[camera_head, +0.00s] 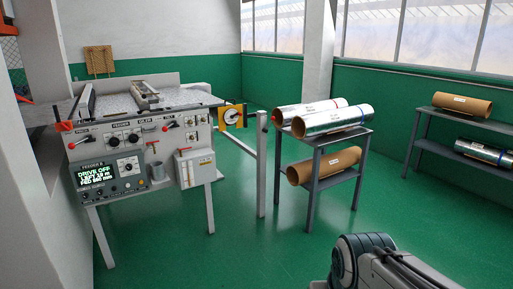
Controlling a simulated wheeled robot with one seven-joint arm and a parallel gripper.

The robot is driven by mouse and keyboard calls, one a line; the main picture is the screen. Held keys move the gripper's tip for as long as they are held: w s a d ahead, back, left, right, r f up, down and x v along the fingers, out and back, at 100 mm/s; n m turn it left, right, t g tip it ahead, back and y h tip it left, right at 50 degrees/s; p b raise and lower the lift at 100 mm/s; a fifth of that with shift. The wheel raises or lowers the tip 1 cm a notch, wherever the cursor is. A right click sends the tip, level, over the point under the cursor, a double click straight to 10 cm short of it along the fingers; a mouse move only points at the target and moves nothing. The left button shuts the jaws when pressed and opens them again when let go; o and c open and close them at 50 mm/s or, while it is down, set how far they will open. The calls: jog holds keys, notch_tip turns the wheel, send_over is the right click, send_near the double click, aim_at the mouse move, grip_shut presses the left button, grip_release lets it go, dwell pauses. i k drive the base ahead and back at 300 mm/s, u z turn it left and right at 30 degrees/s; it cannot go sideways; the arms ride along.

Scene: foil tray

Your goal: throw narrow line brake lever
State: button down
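A feeder machine (140,150) stands at the left with a grey control panel on its front. Several red-tipped levers show on it: one with a red knob at the panel's left (76,145), one at the upper right of the panel (173,124), and a small red handle (153,144) below the middle. Their labels are too small to read, so I cannot tell which is the narrow line brake lever. A grey part of my arm (365,258) shows at the bottom right, well apart from the machine. My gripper's fingers are not in view.
A display (96,175) on the machine reads DRIVE OFF. A grey post (262,165) stands right of the machine. A rack (325,140) beside it holds foil and brown rolls; another rack (424,115) stands at the right wall. Green floor (240,240) between is clear.

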aim_at(273, 118)
jog(key=u, duration=0.05)
jog(key=i, duration=3.55)
jog(key=z, duration=0.15)
jog(key=i, duration=1)
jog(key=z, duration=0.1)
